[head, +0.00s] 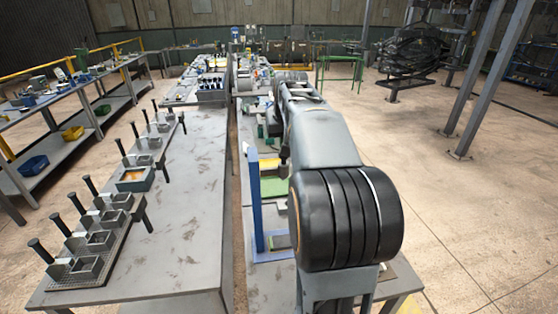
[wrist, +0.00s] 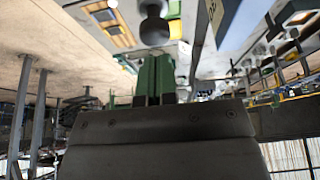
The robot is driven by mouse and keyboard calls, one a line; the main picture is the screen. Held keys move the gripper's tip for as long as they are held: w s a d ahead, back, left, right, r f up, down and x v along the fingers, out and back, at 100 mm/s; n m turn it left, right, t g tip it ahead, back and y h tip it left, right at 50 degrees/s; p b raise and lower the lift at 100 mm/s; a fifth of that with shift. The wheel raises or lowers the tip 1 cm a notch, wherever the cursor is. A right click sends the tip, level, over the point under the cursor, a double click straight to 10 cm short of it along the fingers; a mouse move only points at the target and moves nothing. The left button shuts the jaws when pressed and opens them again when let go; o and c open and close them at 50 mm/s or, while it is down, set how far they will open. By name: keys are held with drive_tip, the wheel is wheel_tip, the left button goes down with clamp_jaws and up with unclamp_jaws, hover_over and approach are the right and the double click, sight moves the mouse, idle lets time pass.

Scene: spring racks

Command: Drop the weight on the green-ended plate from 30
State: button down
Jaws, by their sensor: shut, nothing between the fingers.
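My gripper (wrist: 155,62) shows in the wrist view as two green fingers close together, shut with nothing between them. A dark rounded weight with a narrower neck (wrist: 154,28) is just beyond the fingertips; I cannot tell whether they touch. In the head view a dark piece that looks like the weight (head: 284,156) is beside my arm, above the plates. The green-ended plate (head: 273,187) lies below it, partly hidden by my arm. A blue upright post (head: 255,200) stands to its left; its marks are too small to read there. My gripper is hidden in the head view.
A yellow-ended plate (head: 268,164) lies behind the green one. A grey bench (head: 185,225) with several block-and-handle fixtures (head: 88,238) is at left. A shelf rack (head: 70,125) stands farther left. Open floor (head: 460,210) is at right.

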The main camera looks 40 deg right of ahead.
sight(283, 166)
drive_tip(key=shift+f, duration=0.1)
idle(0.6)
drive_tip(key=shift+f+b, duration=1.15)
drive_tip(key=shift+f, duration=0.2)
drive_tip(key=shift+r, duration=0.1)
drive_tip(key=f, duration=0.1)
drive_tip(key=s+f, duration=0.1)
drive_tip(key=f, duration=0.2)
drive_tip(key=shift+s+a, duration=0.15)
drive_tip(key=shift+a, duration=0.25)
drive_tip(key=s+a+f+n+y, duration=0.1)
drive_tip(key=s+a+f+n, duration=0.1)
drive_tip(key=s+a+f, duration=0.2)
drive_tip(key=s+a+f+n+y, duration=0.1)
drive_tip(key=s+a+f+n, duration=0.2)
drive_tip(key=s+a, duration=0.8)
drive_tip(key=a+f, duration=0.1)
drive_tip(key=a, duration=0.5)
drive_tip(key=shift+a+t, duration=0.3)
drive_tip(key=shift+a, duration=0.05)
